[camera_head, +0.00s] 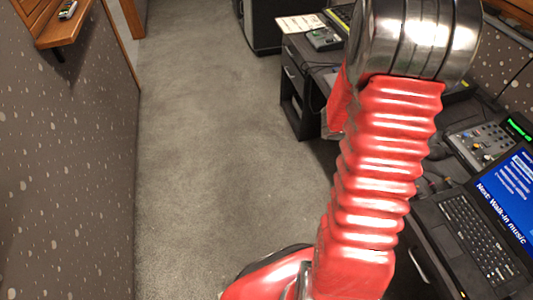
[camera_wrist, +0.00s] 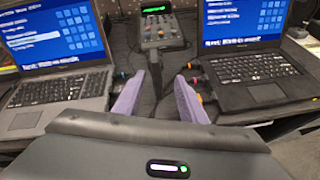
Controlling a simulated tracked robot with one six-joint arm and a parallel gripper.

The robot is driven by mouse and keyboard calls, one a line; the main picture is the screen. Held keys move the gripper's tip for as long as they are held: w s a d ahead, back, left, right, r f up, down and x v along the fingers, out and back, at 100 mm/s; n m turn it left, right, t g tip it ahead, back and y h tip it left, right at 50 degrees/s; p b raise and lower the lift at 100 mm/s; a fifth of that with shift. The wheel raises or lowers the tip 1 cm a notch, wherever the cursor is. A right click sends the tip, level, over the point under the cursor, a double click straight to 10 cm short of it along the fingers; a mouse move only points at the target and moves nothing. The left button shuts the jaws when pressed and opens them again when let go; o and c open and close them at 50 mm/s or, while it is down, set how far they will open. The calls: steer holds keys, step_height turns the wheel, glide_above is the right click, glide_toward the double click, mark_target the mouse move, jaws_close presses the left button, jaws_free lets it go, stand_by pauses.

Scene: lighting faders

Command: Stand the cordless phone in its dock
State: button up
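A small handset with light buttons (camera_head: 67,9), which looks like the cordless phone, lies on the wooden wall shelf (camera_head: 62,32) at the top left of the head view. I cannot make out a dock for certain in either view. In the head view the gripper is hidden or out of frame, and my red arm covers much of the desk.
The wrist view shows a left laptop (camera_wrist: 60,85), a right laptop (camera_wrist: 250,70) and a small mixer (camera_wrist: 160,38) with cables. In the head view, a grey desk device (camera_head: 322,39) sits beside a paper (camera_head: 298,23). The carpet (camera_head: 205,150) between wall and desk is clear.

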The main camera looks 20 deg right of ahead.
steer(key=a+r+m+t+y, duration=0.3)
steer(key=a+r+m+y, duration=0.1)
steer(key=a, duration=1)
steer(key=a+r+m+t+y, duration=0.2)
steer(key=a+r+m+y, duration=0.2)
steer(key=a, duration=1.1)
steer(key=a+r+m+t+y, duration=0.3)
steer(key=a+r, duration=0.4)
steer(key=a, duration=0.8)
steer(key=shift+s+a+r+m+t+y, duration=0.25)
steer(key=shift+s+r+m+t+y, duration=0.05)
steer(key=shift+m+y, duration=0.5)
